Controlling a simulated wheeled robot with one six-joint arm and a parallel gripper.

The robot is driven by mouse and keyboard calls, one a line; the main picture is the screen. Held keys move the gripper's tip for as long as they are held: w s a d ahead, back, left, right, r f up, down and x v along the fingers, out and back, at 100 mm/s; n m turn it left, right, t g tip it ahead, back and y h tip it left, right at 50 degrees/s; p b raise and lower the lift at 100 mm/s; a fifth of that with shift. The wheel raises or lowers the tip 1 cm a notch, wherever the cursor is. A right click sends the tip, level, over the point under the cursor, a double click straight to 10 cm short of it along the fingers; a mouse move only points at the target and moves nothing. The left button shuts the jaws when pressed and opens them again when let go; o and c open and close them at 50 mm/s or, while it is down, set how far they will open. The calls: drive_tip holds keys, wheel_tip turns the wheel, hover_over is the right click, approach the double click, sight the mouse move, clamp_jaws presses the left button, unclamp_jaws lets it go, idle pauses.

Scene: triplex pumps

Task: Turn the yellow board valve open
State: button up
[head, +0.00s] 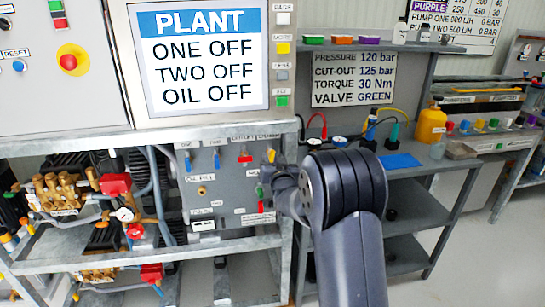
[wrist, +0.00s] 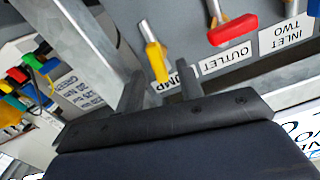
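The yellow board valve (head: 271,155) is at the upper right of the grey valve board (head: 228,192) in the head view. In the wrist view its yellow handle (wrist: 156,58) hangs slightly tilted from a metal stem, with its free end towards my gripper. My gripper (wrist: 160,86) is open, with one finger on each side of the handle's end in the picture. I see no clear contact. In the head view my gripper (head: 270,175) is just below the valve, partly hidden by my wrist. The label beside the handle is partly hidden by a finger.
A red-handled valve (wrist: 232,28) labelled OUTLET is close beside the yellow one. A grey frame post (head: 289,165) stands right of the board. A shelf (head: 410,172) with cables and a yellow bottle (head: 431,125) is at right. Pump parts (head: 62,192) fill the left bay.

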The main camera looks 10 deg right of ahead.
drive_tip(key=shift+w, duration=0.85)
drive_tip(key=shift+c, duration=0.4)
clamp_jaws()
